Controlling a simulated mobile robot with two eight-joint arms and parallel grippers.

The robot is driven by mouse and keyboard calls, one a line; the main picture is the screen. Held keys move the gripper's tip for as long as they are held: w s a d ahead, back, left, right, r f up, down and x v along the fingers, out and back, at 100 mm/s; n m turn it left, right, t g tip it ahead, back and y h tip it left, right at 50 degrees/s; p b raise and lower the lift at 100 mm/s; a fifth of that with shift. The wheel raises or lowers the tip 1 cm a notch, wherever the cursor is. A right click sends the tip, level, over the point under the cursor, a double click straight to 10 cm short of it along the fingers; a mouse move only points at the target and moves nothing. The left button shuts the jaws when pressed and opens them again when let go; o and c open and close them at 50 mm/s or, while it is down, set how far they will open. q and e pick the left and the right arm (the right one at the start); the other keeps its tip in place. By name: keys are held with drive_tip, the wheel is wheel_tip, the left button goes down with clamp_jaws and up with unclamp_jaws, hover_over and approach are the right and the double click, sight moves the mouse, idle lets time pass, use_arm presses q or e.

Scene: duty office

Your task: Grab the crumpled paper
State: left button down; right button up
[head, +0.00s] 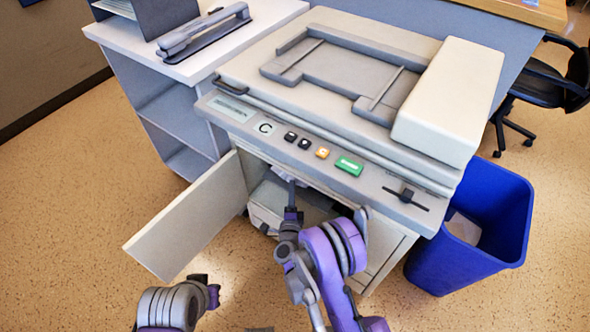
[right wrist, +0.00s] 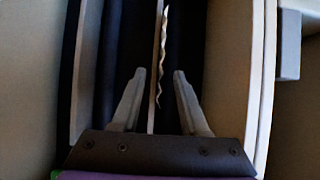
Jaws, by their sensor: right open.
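The crumpled paper (right wrist: 163,50) shows in the right wrist view as a thin, pale strip with a wavy edge, beside a flat upright panel edge. In the head view a pale crumpled bit (head: 285,174) shows at the top of the copier's open cabinet, mostly hidden. My right gripper (right wrist: 159,72) is open, one fingertip on each side of the strip, with gaps on both sides. In the head view my right gripper (head: 291,190) reaches into the cabinet opening. My left gripper (head: 213,291) is low, left of the right arm; its fingers are not clear.
The copier (head: 350,90) stands above the opening. Its cabinet door (head: 185,220) is swung open to the left. A blue bin (head: 470,260) with paper inside stands at the right. A side counter (head: 190,60) holds a stapler (head: 203,30). The floor in front is clear.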

sight(285, 176)
drive_tip(key=w, duration=0.4)
drive_tip(key=shift+w+a, duration=0.1)
clamp_jaws()
